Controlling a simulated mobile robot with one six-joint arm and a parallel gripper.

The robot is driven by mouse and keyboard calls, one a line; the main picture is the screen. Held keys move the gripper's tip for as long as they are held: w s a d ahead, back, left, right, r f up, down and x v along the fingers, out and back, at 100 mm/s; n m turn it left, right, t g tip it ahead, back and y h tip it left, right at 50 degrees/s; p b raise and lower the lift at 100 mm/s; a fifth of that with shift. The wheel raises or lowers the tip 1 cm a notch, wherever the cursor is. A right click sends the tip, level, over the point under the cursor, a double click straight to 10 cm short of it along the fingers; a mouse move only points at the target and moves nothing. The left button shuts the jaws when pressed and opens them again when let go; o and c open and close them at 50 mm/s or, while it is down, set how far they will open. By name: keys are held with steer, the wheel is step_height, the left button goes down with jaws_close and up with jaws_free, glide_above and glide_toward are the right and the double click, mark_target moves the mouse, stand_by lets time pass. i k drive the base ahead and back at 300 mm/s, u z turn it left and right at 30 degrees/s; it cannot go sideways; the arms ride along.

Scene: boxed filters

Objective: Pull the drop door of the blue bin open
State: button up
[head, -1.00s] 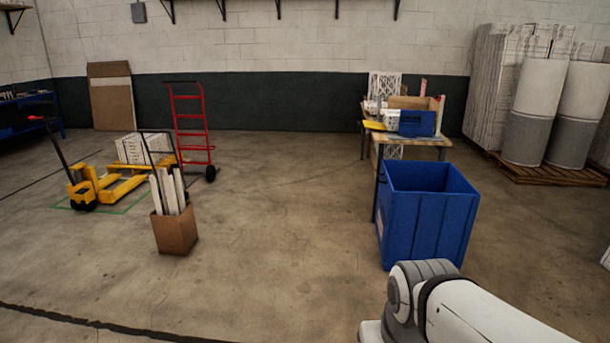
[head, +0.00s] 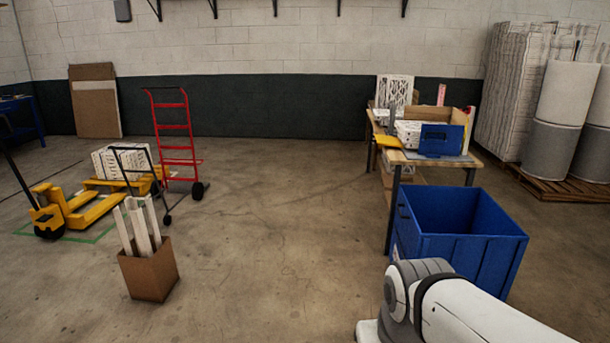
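A large open-topped blue bin (head: 465,250) stands on the floor at the right, in front of a work table. I see into its top. My arm covers its lower front corner, and I cannot make out a drop door on the sides that show. A smaller blue bin (head: 441,139) sits on the table with its blue front facing me; I cannot tell whether that front is a drop door or how it stands. My arm shows at the bottom right, but my gripper is out of view.
The work table (head: 470,160) carries white filters and a yellow item (head: 388,141). A cardboard box (head: 150,275) with white strips stands at the left. A red hand truck (head: 176,140) and a yellow pallet jack (head: 95,208) are behind it. The middle floor is clear.

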mark_target(409, 230)
steer(key=i, duration=0.95)
steer(key=z, duration=0.45)
steer(key=i, duration=1.35)
steer(key=u, duration=0.4)
steer(key=i, duration=1.45)
steer(key=z, duration=0.4)
